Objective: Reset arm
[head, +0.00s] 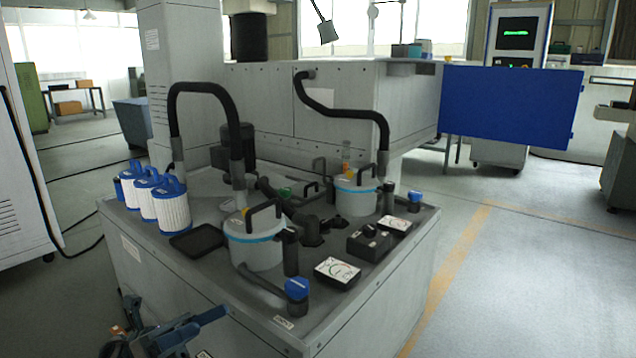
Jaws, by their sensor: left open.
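My left gripper (208,326) is at the lower left of the head view, in front of the near left side of the grey filter unit (125,262). It is open, and I see nothing between its fingers. It is apart from the canisters and filters on the unit's top. Part of my left arm is cut off by the bottom edge. My right gripper is not in view.
On the unit stand white filter cartridges (172,207), two lidded canisters (256,245) (356,195), a black tray (196,241), black hoses (212,88) and blue-knobbed valves (297,289). A blue panel (512,108) is behind. The floor at right (540,270) is clear.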

